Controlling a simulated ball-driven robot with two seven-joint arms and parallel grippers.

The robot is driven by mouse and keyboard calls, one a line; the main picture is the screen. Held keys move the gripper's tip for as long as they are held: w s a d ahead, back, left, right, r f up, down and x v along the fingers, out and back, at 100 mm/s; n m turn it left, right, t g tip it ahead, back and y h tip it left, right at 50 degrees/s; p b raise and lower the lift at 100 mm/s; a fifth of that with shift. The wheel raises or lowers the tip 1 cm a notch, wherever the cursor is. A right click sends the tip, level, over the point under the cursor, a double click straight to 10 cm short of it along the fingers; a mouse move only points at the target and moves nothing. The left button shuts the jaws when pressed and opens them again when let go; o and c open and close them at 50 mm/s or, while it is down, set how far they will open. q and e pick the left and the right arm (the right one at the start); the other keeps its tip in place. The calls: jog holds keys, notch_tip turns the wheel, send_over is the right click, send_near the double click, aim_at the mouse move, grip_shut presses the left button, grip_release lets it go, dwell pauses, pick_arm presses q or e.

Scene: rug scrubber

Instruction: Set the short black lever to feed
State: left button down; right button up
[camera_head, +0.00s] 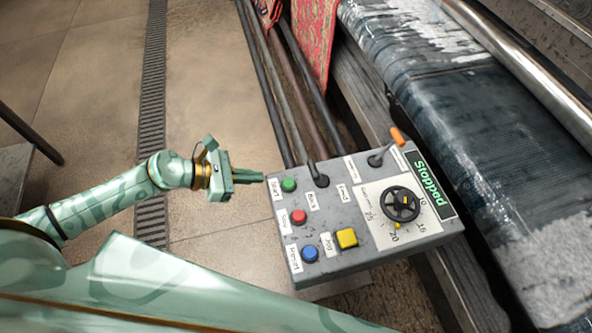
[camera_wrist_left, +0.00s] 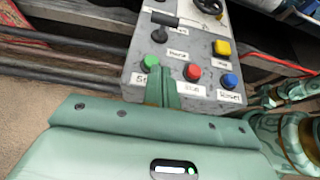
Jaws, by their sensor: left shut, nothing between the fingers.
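The short black lever (camera_head: 321,180) stands on the grey control box (camera_head: 345,262), above the green button, with its shaft leaning toward the box's far edge. The labels Back (camera_head: 311,201) and Feed (camera_head: 342,192) lie beside its base, Back on the left and Feed on the right. My left gripper (camera_head: 262,177) is shut and empty, just off the box's left edge near the green button (camera_head: 289,185). In the left wrist view its closed fingers (camera_wrist_left: 162,88) show in front of the green button, with dark lever parts (camera_wrist_left: 160,35) beyond.
An orange-tipped lever (camera_head: 397,136) stands right of the black one. Red (camera_head: 298,217), blue (camera_head: 310,254) and yellow (camera_head: 347,238) buttons and a black dial (camera_head: 400,204) share the box. A display (camera_head: 430,184) reads Stopped.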

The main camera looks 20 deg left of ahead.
aim_at(318, 174)
pick_arm(q)
jog(key=x, duration=0.7)
jog(key=shift+w+d+f, duration=0.1)
jog(key=shift+w+d, duration=0.1)
jog(key=shift+w+d+r, duration=0.2)
jog(key=shift+w+d, duration=0.15)
jog(key=shift+d, duration=0.15)
jog(key=shift+w+d+r, duration=0.2)
jog(key=shift+w+d, duration=0.2)
jog(key=shift+d, duration=0.15)
jog(key=shift+w+d+r+p, duration=0.1)
jog(key=shift+w+d+p, duration=0.3)
jog(key=shift+d, duration=0.25)
